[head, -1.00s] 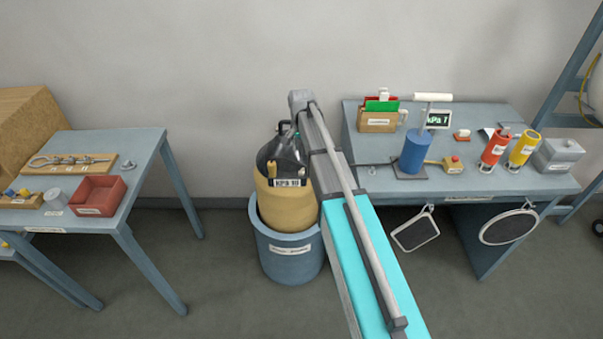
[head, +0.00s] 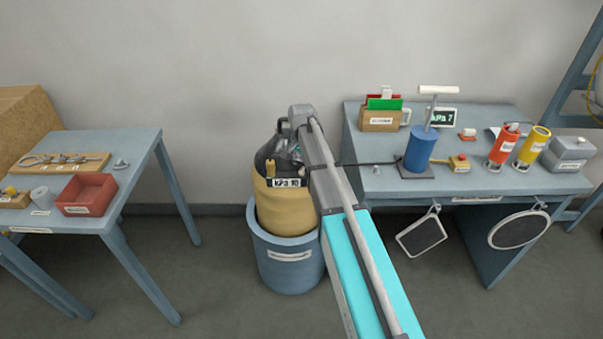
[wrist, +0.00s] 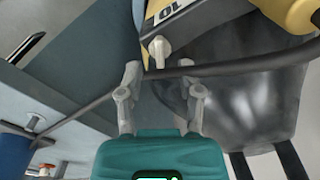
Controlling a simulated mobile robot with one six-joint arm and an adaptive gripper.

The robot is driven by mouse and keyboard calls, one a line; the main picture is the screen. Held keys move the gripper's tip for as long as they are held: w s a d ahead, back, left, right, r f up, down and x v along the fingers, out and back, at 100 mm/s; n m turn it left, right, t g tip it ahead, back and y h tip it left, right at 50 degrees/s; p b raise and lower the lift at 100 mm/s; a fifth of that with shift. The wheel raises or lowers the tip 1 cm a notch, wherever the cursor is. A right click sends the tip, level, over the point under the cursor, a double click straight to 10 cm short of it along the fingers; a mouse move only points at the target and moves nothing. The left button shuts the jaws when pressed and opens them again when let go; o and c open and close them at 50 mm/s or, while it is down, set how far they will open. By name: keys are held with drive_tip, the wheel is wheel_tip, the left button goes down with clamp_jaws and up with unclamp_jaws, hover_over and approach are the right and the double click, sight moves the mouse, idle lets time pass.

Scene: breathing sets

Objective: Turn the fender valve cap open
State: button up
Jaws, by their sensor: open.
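The fender (head: 275,205) is a yellow bag with a dark top, standing in a blue tub (head: 287,262) and labelled kPa 10. A pale knob (wrist: 160,50), apparently the valve cap, sticks out beside the label. My gripper (wrist: 163,80) is open, its two fingers pointing at the knob and just short of it. A dark hose (wrist: 235,67) crosses at the fingertips. In the head view my arm hides the gripper and the knob.
The right bench (head: 480,185) carries a blue pump (head: 420,150), a red cylinder (head: 503,147) and a yellow cylinder (head: 532,147). The hose runs from the pump towards the fender. The left table (head: 140,155) holds a red box (head: 87,195).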

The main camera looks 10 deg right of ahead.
sight(302, 171)
drive_tip(key=shift+f+b, duration=1.2)
drive_tip(key=shift+f, duration=0.3)
clamp_jaws()
